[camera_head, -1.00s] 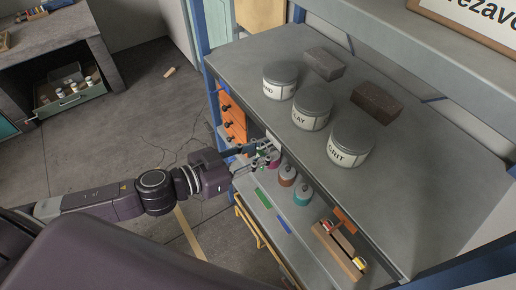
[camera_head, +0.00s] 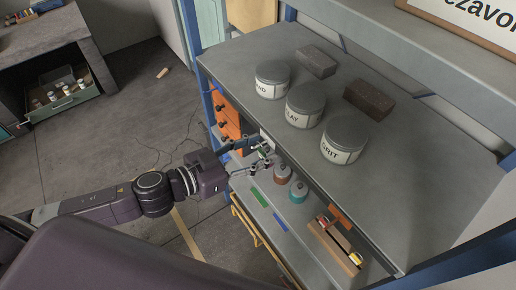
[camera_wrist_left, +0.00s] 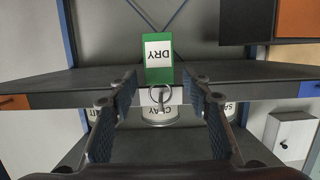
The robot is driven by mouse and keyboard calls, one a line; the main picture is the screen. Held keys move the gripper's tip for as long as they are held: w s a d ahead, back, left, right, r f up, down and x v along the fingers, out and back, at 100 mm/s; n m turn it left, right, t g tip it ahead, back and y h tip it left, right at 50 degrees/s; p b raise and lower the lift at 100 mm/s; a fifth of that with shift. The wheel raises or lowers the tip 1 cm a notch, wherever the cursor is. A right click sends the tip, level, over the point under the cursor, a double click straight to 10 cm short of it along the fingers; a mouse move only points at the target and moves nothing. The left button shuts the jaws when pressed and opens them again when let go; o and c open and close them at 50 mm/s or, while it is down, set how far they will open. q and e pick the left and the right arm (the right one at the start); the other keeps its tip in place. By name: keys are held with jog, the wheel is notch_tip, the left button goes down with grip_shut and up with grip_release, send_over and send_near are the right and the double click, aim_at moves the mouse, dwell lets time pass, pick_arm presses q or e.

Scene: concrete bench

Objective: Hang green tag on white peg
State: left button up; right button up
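The green tag (camera_wrist_left: 158,47) has a white label reading DRY, upside down in the left wrist view, and a metal ring (camera_wrist_left: 161,95) at one end. The ring lies in front of a small white plate (camera_wrist_left: 174,96) on the bench edge, apparently around the white peg; the peg itself is hard to make out. In the head view the tag (camera_head: 265,149) is a small green patch by the fingers. My left gripper (camera_wrist_left: 160,80) is open, with a finger either side of the tag and gaps visible. It is at the bench's front edge in the head view (camera_head: 262,158). My right gripper is out of view.
Three labelled jars (camera_head: 306,104) and two dark bricks (camera_head: 370,98) stand on the bench top (camera_head: 420,180).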

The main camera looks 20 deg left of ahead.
pick_arm(q)
jog(key=shift+v, duration=1.7)
jog(key=v, duration=0.8)
jog(key=shift+s+a, duration=0.15)
jog(key=shift+s, duration=0.1)
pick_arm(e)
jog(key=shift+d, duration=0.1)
